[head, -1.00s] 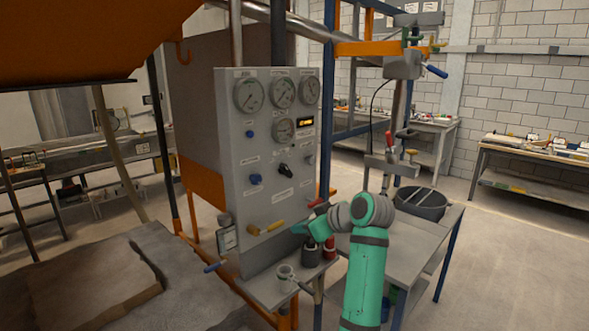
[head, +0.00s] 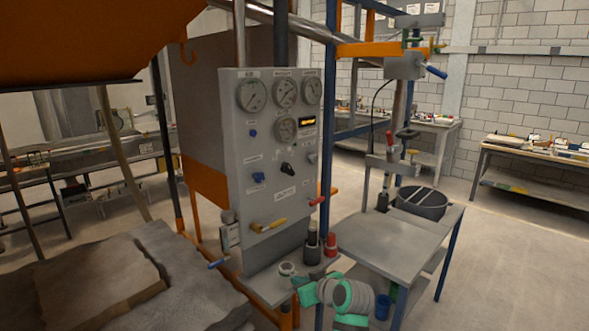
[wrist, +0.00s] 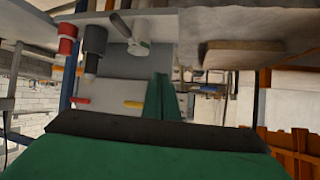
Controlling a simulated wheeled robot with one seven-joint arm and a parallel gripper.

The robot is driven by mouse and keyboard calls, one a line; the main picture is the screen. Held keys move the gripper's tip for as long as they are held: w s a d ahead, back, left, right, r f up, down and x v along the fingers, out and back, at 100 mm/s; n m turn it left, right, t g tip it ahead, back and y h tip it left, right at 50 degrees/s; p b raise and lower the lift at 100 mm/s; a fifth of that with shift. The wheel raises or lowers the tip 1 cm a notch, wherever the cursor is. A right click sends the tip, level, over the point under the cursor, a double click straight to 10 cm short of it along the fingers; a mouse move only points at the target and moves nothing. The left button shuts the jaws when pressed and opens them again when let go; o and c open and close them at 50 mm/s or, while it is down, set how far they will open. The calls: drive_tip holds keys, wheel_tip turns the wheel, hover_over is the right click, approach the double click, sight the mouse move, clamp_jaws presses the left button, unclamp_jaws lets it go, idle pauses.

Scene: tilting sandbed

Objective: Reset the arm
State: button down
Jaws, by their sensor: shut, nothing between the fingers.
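My gripper (head: 306,292) is low in the head view, at the front edge of the small shelf (head: 262,284) under the grey gauge panel (head: 268,150). The grey and green end of my arm hides part of that area. In the wrist view the green fingers of my gripper (wrist: 162,97) are together with nothing between them. That view looks turned over: the shelf is at the top, with a pale mug (wrist: 138,47), a black cylinder (wrist: 93,40) and a red cylinder (wrist: 67,40). The fingers look apart from all of these.
A grey side table (head: 385,245) with a dark round tub (head: 423,202) stands to the right. A yellow handle (head: 268,225) and a red handle (head: 316,200) stick out from the panel. Rough slabs (head: 90,275) lie at lower left. Floor at right is clear.

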drive_tip(key=s+f+m+t+h, duration=0.1)
drive_tip(key=s+f+m+h, duration=0.1)
drive_tip(key=s+f, duration=0.85)
drive_tip(key=s+f+m+t+h, duration=0.1)
drive_tip(key=s+f+m+h, duration=0.15)
drive_tip(key=s+f, duration=0.8)
drive_tip(key=s+f+m+t+h, duration=0.1)
drive_tip(key=s+f, duration=0.2)
drive_tip(key=s, duration=0.4)
drive_tip(key=s+f+m+h, duration=0.1)
drive_tip(key=s+f, duration=0.2)
drive_tip(key=s, duration=0.4)
drive_tip(key=s+r, duration=0.4)
drive_tip(key=s, duration=0.4)
drive_tip(key=s+a+r+t, duration=0.1)
drive_tip(key=s+r, duration=0.4)
drive_tip(key=s, duration=0.3)
drive_tip(key=s+r+t, duration=0.1)
drive_tip(key=s+r, duration=0.3)
drive_tip(key=s, duration=0.4)
drive_tip(key=shift+a+r, duration=0.15)
drive_tip(key=shift+r, duration=0.2)
